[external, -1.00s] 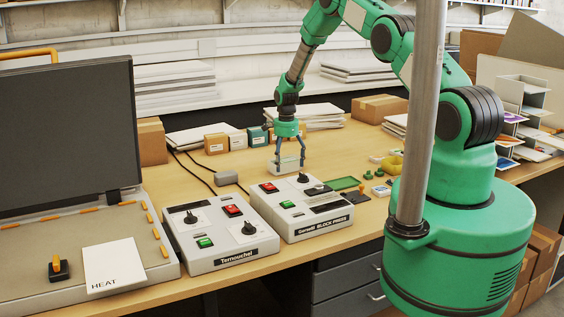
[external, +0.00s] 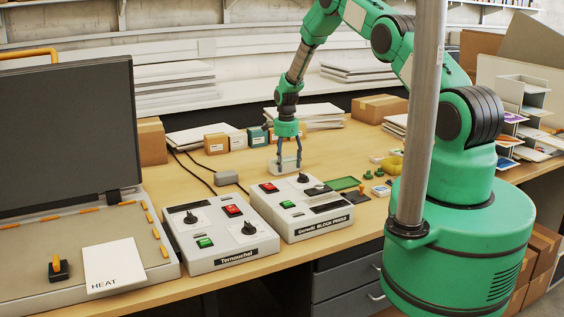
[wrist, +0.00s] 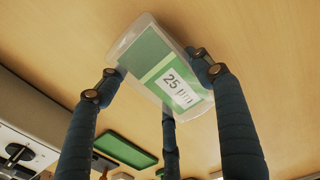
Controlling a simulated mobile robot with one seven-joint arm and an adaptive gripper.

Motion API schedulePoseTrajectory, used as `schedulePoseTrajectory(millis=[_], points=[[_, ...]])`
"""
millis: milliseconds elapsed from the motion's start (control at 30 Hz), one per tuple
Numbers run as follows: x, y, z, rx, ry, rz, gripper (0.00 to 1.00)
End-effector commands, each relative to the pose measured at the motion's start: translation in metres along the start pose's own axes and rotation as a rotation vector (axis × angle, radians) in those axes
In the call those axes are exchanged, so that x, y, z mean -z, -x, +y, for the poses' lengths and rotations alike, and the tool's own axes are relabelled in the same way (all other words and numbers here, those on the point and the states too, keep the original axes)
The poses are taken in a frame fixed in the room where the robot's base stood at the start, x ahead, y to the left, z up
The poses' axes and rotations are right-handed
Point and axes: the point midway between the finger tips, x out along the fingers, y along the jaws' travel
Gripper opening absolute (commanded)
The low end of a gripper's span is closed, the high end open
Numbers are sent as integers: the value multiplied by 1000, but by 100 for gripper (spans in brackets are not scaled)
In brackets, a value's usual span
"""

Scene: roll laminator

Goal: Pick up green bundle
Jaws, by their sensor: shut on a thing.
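The green bundle is a translucent-edged pack with a green face and a white label reading "25 µm" (wrist: 152,57). In the wrist view it lies between my fingertips, tilted in the picture. My gripper (wrist: 160,85) has dark blue fingers shut on its sides. In the external view my gripper (external: 287,163) points down at the bench behind the right control box. The bundle (external: 284,168) shows there as a small pale block at the fingertips. I cannot tell whether it is clear of the bench top.
Two control boxes, the left one (external: 208,262) and the right one (external: 322,226), stand in front of my gripper. A green tray (external: 344,183) and small green pieces lie to its right. Small boxes (external: 215,144) stand behind. Bare bench (external: 338,150) lies to the right.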

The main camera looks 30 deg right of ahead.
Motion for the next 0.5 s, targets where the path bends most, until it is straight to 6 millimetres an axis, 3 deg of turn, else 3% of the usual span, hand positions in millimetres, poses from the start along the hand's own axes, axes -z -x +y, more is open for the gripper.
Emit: schedulePoseTrajectory(millis=[267, 500], points=[[0, 6, -1, 1, 0, 0, 32], [0, 28, -1, 3, 0, 0, 32]])
